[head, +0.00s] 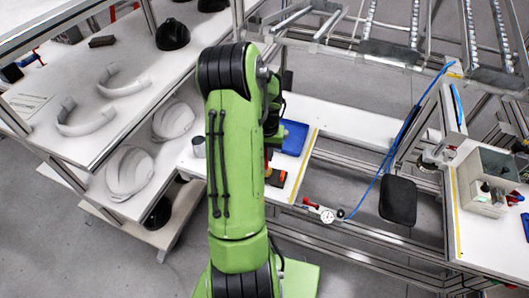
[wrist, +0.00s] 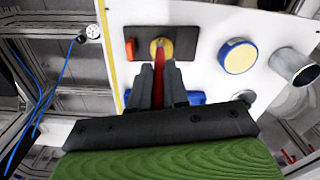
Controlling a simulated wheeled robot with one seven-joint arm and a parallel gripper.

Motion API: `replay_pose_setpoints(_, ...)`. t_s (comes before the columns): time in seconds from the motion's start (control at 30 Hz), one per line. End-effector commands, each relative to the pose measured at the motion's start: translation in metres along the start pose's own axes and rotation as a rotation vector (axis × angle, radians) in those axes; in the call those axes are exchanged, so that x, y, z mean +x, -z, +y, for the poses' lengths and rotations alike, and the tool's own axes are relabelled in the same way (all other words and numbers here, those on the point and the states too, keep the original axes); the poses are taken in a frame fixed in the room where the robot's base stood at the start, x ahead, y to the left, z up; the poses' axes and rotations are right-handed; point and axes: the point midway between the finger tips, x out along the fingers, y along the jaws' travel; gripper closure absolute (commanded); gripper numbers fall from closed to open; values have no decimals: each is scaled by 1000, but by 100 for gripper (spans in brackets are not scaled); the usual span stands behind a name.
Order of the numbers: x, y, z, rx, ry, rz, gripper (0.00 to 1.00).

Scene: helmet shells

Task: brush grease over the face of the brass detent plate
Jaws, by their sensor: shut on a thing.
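In the wrist view, my gripper (wrist: 163,80) is shut on a slim red-handled tool (wrist: 159,77), which looks like the brush. Its far end overlaps a round brass-yellow face, the detent plate (wrist: 163,44), set in a dark block. I cannot tell whether the bristles touch the face. An orange-red part (wrist: 130,48) sits on the same dark block, left of the brass. In the head view the dark block (head: 276,177) shows just right of my arm; my arm hides the gripper, brush and brass face.
A round blue tin with a yellowish face (wrist: 240,56) and a grey metal cylinder (wrist: 294,66) stand right of the block. A blue tray (head: 294,138) lies behind it on the white bench. A gauge (head: 327,216) sits on the rail. White helmet shells (head: 130,173) fill the left shelf.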

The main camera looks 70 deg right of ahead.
Motion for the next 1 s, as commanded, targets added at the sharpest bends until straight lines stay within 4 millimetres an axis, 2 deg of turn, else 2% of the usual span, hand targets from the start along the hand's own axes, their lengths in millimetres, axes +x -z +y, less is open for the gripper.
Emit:
replay_pose_setpoints(0.43, 0, 4, 12, 0, 0, 1, 100)
replay_pose_setpoints(1.0, 2, 18, 15, 0, 0, 1, 100)
